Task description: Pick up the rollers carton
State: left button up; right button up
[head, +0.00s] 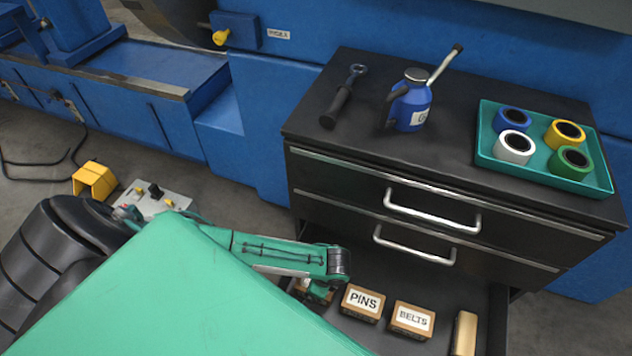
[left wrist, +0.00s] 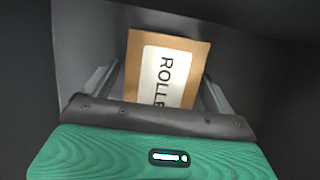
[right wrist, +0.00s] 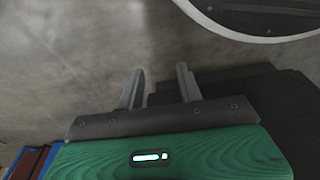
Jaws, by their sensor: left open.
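The rollers carton (left wrist: 168,72) is a brown box with a white label reading "ROLLE", the rest cut off. In the left wrist view it lies between the two fingers of my left gripper (left wrist: 158,82). The fingers are open, with a gap visible on each side of the carton. In the head view my left gripper (head: 318,290) reaches down into the open bottom drawer and mostly hides the carton.
In the drawer, the pins carton (head: 362,303), belts carton (head: 412,319) and a plain tan box (head: 464,333) stand to the right. Above are closed drawers with handles (head: 432,212). The top holds a tool (head: 342,97), a blue oil can (head: 410,103) and a teal tray (head: 540,176) of rolls.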

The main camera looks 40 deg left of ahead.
pick_arm(q)
jog(key=shift+f, duration=0.25)
dwell(0.4)
jog(key=shift+c, duration=0.2)
jog(key=c, duration=1.2)
